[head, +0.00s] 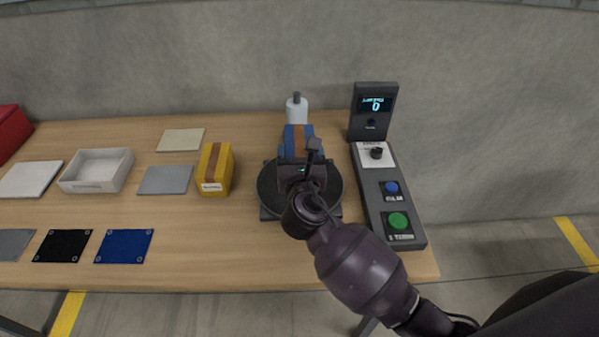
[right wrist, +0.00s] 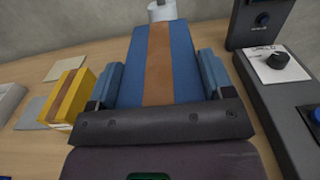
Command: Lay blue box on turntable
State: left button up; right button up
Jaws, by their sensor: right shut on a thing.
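The blue box (head: 296,138) has a brown stripe down its middle. It is at the far side of the round black turntable (head: 268,199), partly hidden by my right gripper (head: 300,160). In the right wrist view the blue box (right wrist: 165,60) lies between the two fingers of my right gripper (right wrist: 162,90), which is shut on it. The box is over the turntable in the head view; whether it touches the surface I cannot tell. My left gripper is not in view.
A control panel (head: 373,215) with a display stands right of the turntable. A white bottle (head: 297,110) stands behind. A yellow box (head: 215,170) stands to the left, with a white tray (head: 97,187) and several flat mats farther left. The front middle of the table is clear.

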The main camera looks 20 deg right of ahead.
jog(key=shift+f, duration=0.35)
notch_tip(320, 180, down, 4)
jog(key=shift+b, duration=0.85)
jog(key=shift+f, duration=0.4)
jog(key=shift+f, duration=0.15)
jog(key=o, duration=1.3)
jog(key=v, duration=1.2)
